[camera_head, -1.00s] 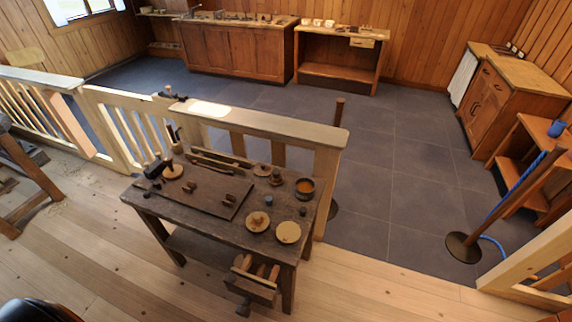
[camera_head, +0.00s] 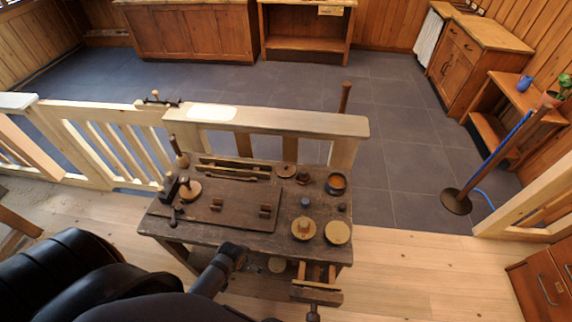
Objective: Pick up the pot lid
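The workbench holds several round pieces, and I cannot tell for certain which is the pot lid. One is a pale disc with a raised centre (camera_head: 304,230); a flat pale disc (camera_head: 337,233) lies just right of it. A disc with an upright knob (camera_head: 190,191) is at the bench's left, and a small brown disc (camera_head: 286,170) is near the back. A dark round pot (camera_head: 336,184) with an orange inside stands at the back right. My black arm reaches in from the lower left to the bench's front edge; neither gripper shows.
The dark wooden workbench (camera_head: 210,232) has a raised board and long tools along its back. A vise (camera_head: 316,285) juts from its front right. A pale wooden railing (camera_head: 270,121) stands right behind it. Open plank floor lies to the right.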

